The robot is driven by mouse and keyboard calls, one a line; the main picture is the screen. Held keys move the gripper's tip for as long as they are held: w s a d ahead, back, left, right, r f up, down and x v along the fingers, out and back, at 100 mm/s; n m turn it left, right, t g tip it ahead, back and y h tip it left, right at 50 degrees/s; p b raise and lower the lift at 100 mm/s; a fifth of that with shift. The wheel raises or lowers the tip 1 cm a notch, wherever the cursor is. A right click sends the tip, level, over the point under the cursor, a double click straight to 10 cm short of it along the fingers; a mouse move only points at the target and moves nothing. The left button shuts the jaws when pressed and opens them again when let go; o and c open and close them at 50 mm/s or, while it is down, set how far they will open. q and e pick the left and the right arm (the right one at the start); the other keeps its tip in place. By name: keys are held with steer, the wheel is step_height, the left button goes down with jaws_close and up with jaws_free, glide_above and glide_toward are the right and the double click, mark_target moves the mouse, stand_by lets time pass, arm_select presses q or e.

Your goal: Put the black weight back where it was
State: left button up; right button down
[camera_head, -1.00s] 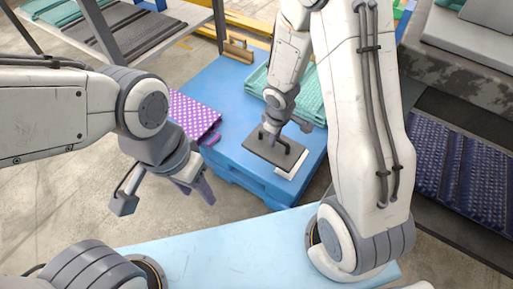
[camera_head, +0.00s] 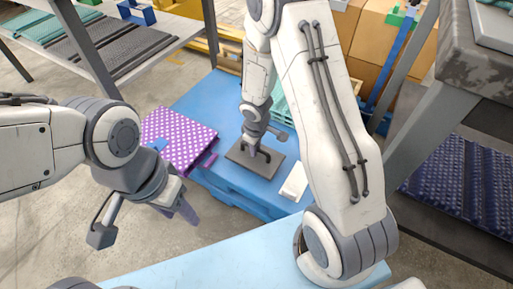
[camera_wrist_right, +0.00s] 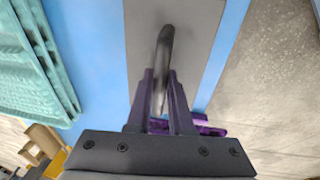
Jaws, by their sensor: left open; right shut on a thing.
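The black weight is a dark flat plate (camera_head: 240,157) with an upright loop handle. My right gripper (camera_head: 258,152) is shut on that handle over the blue pallet. In the right wrist view the fingers (camera_wrist_right: 162,88) close around the dark handle (camera_wrist_right: 165,45), with the grey plate (camera_wrist_right: 205,30) beyond. I cannot tell whether the plate touches the pallet or hangs just above it. A white block (camera_head: 294,181) lies to its right, apart from it. My left gripper (camera_head: 180,207) is open and empty, left of the pallet.
A purple dotted mat (camera_head: 180,137) lies left of the weight on the blue pallet (camera_head: 208,98). Teal mats (camera_head: 281,98) are behind my right arm. A shelf with grey mats (camera_head: 122,50) stands upper left; a dark blue mat (camera_head: 462,180) is at right.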

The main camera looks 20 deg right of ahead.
steer(key=shift+w+a+f+b, duration=0.1)
steer(key=shift+a+f+b, duration=0.05)
steer(key=shift+f+b, duration=0.7)
steer(key=shift+w+a+f+b, duration=0.1)
steer(key=shift+a+f+b, duration=0.05)
steer(key=shift+f+b, duration=0.65)
steer(key=shift+f, duration=0.15)
steer(key=shift+f, duration=0.15)
steer(key=c, duration=0.8)
jaws_free()
steer(key=shift+s, duration=0.15)
